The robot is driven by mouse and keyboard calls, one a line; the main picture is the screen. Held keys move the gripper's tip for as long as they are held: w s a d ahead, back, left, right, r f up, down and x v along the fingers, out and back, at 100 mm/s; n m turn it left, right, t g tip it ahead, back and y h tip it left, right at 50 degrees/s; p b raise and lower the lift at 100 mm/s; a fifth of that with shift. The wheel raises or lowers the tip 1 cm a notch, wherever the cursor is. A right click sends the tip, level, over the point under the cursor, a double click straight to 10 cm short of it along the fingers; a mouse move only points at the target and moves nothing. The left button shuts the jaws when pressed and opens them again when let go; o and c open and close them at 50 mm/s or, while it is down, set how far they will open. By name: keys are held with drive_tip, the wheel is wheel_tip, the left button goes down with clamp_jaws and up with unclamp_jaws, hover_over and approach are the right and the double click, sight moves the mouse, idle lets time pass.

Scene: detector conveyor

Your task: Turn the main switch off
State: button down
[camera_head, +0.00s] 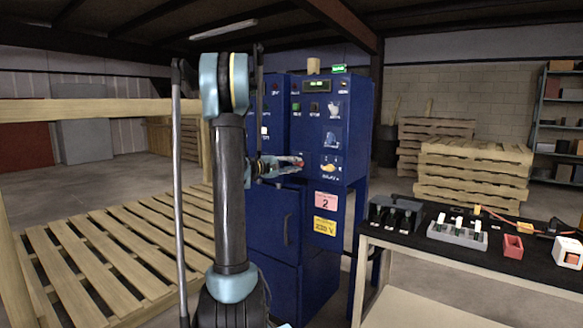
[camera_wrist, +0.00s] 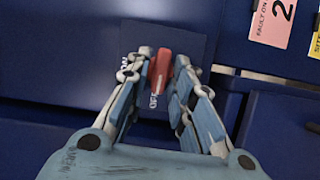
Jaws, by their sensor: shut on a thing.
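The main switch is a red handle (camera_wrist: 160,68) on a dark blue square plate (camera_wrist: 185,42) on the cabinet front. In the wrist view the handle runs nearly upright, leaning slightly. White lettering shows left of it and below it; the fingers partly cover it. My gripper (camera_wrist: 160,75) has one finger on each side of the handle and is shut on it. In the head view my gripper (camera_head: 298,163) reaches the front of the blue cabinet (camera_head: 270,215) from the left, and only a little red shows at its tips.
Right of the gripper, the cabinet has a panel of knobs and lamps (camera_head: 330,120) above pink (camera_head: 326,201) and yellow labels. A table (camera_head: 440,255) with small parts stands at right. Wooden pallets lie at left (camera_head: 95,255) and stand stacked (camera_head: 470,170) behind.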

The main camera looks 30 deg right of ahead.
drive_tip(key=shift+d+n, duration=0.1)
drive_tip(key=shift+n, duration=0.3)
drive_tip(key=c, duration=1.6)
unclamp_jaws()
drive_tip(key=shift+w+f, duration=0.1)
drive_tip(key=a, duration=1.2)
drive_tip(key=shift+f, duration=0.1)
